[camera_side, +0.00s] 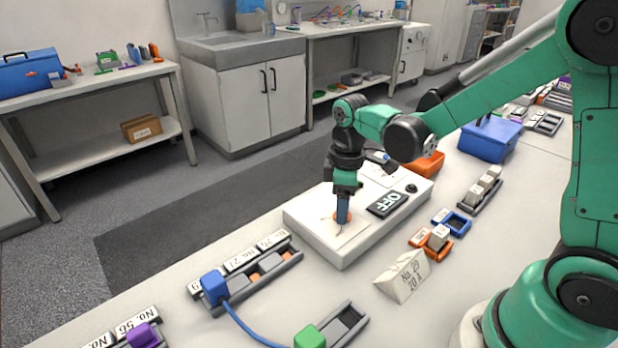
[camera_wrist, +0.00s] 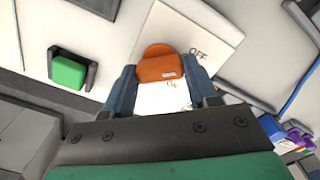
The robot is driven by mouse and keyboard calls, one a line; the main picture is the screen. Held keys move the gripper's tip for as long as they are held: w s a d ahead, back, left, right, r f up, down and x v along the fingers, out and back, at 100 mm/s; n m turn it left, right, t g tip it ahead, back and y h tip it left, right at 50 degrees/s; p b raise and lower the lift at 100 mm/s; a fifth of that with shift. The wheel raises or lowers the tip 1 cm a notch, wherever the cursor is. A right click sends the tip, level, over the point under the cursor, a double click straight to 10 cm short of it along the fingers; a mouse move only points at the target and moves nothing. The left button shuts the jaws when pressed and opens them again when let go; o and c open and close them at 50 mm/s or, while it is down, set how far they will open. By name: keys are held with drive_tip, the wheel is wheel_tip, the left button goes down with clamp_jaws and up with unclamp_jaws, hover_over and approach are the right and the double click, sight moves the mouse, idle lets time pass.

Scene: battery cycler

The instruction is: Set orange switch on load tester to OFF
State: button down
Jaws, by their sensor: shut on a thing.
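The load tester (camera_side: 336,247) is a white box on the bench in the side view, with a black display reading OFF (camera_side: 388,203) on its top. The orange switch (camera_wrist: 160,66) shows in the wrist view between my fingertips, on a white plate (camera_wrist: 206,35) with an OFF label beyond it. In the side view only a bit of orange shows under my fingers. My gripper (camera_side: 343,212) points down over the load tester, its blue fingers shut on the orange switch. In the wrist view the fingers of my gripper (camera_wrist: 158,78) sit on both sides of the switch.
A holder with a blue block (camera_side: 214,288) and cable stands at front left. A green block (camera_side: 309,337) is in a dark holder at the front. A tent sign (camera_side: 403,275) and small trays (camera_side: 436,242) are right of the tester. A blue box (camera_side: 490,139) is behind.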

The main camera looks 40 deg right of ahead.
drive_tip(key=shift+n, duration=0.3)
drive_tip(key=shift+c, duration=1.2)
unclamp_jaws()
drive_tip(key=shift+r, duration=0.1)
drive_tip(key=shift+r, duration=2.75)
drive_tip(key=shift+s, duration=0.1)
drive_tip(key=shift+s+a+r, duration=0.1)
drive_tip(key=shift+s+r, duration=0.05)
drive_tip(key=shift+r, duration=0.1)
drive_tip(key=s+m+t, duration=0.1)
drive_tip(key=m+t, duration=0.1)
drive_tip(key=s+a+r+m+t, duration=0.1)
drive_tip(key=s+m+t, duration=0.1)
drive_tip(key=m, duration=0.1)
drive_tip(key=s+r+m+t, duration=0.1)
drive_tip(key=s+m+t, duration=0.1)
drive_tip(key=m+t, duration=0.1)
drive_tip(key=shift+a+r, duration=0.25)
drive_tip(key=shift+a, duration=0.05)
